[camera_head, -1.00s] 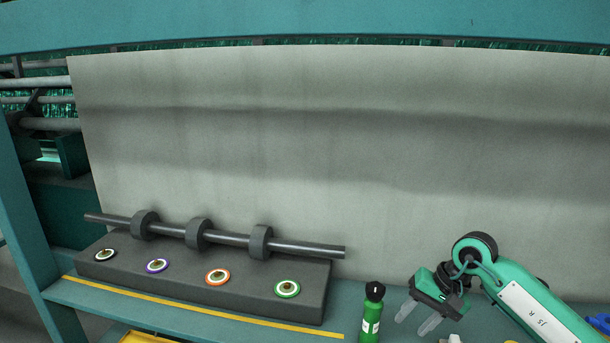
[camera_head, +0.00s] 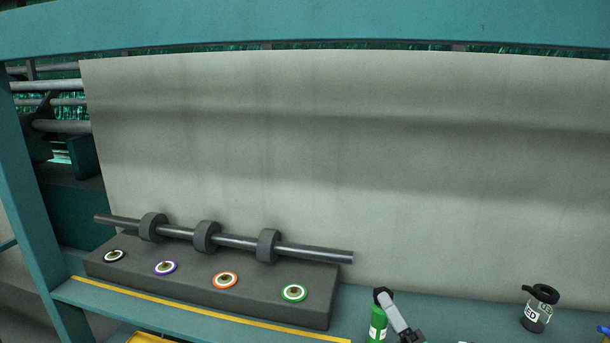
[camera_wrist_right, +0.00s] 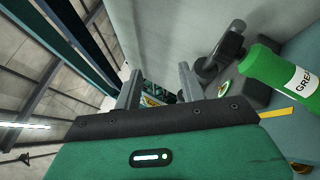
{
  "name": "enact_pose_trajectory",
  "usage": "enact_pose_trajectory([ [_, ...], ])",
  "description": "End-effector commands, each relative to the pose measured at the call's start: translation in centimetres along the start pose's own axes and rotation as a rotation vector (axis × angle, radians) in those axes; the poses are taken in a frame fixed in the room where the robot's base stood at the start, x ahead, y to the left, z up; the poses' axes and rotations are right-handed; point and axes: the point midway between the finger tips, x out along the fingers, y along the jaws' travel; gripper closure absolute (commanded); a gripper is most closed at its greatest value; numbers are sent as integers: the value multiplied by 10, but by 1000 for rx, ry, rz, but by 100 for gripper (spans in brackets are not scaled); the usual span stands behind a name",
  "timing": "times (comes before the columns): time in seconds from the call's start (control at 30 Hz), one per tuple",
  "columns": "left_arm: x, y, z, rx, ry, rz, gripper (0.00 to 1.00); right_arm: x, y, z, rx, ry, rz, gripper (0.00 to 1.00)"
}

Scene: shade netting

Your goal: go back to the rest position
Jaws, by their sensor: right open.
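My right gripper (camera_head: 397,314) shows only in part at the bottom of the head view, right beside the green bottle (camera_head: 377,326) and overlapping it in the picture. In the right wrist view the gripper (camera_wrist_right: 160,86) has its two grey fingers apart, with nothing between them. The green bottle (camera_wrist_right: 278,72), with a white label, is to the right of the fingers there. Whether finger and bottle touch, I cannot tell. My left gripper is not in view.
A dark block (camera_head: 190,289) carries a rod (camera_head: 320,254) with three collars and several coloured ring discs. A black-capped labelled jar (camera_head: 537,312) stands on the teal shelf at right. A large grey sheet (camera_head: 350,150) hangs behind. The shelf between bottle and jar looks mostly clear.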

Motion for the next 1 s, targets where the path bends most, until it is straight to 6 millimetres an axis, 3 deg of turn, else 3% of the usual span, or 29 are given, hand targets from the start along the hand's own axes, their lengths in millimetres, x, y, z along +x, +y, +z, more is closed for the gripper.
enact_pose_trajectory([
  [0.13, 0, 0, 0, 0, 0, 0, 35, -42, -47, 9, 383, -186, -266, 59],
  [0.27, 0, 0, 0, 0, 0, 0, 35, -92, -87, 4, 697, -361, -500, 59],
  [0.4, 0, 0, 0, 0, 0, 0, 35, -159, -120, -16, 1005, -571, -757, 59],
  [0.5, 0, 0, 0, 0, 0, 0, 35, -209, -133, -36, 1191, -726, -937, 59],
  [0.7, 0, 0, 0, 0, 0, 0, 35, -289, -132, -73, 1425, -984, -1218, 59],
  [0.97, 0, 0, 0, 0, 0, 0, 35, -364, -107, -111, 1575, -1253, -1501, 59],
  [1.0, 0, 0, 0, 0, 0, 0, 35, -370, -111, -116, 1580, -1275, -1523, 59],
])
